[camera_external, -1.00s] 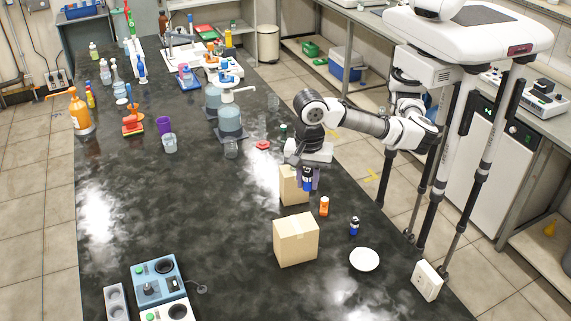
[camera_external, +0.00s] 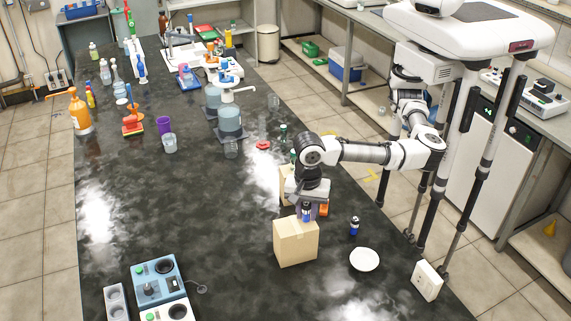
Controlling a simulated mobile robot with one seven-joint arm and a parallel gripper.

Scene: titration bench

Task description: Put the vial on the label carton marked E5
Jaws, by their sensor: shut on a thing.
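My gripper (camera_external: 306,206) is shut on a blue vial (camera_external: 306,212) and points down at the top of the nearer cardboard carton (camera_external: 295,246). The vial overlaps the carton's upper far edge in this view; I cannot tell whether it touches the top. A second carton (camera_external: 285,187) stands farther back, largely hidden behind my gripper and arm. No E5 marking can be read on either carton. Another blue vial with a white band (camera_external: 354,226) stands on the bench to the right.
An orange bottle (camera_external: 323,209) is partly hidden beside my gripper. A white dish (camera_external: 364,260) lies right of the nearer carton. A blue device (camera_external: 158,280) stands at the front left. The bench's middle left is clear.

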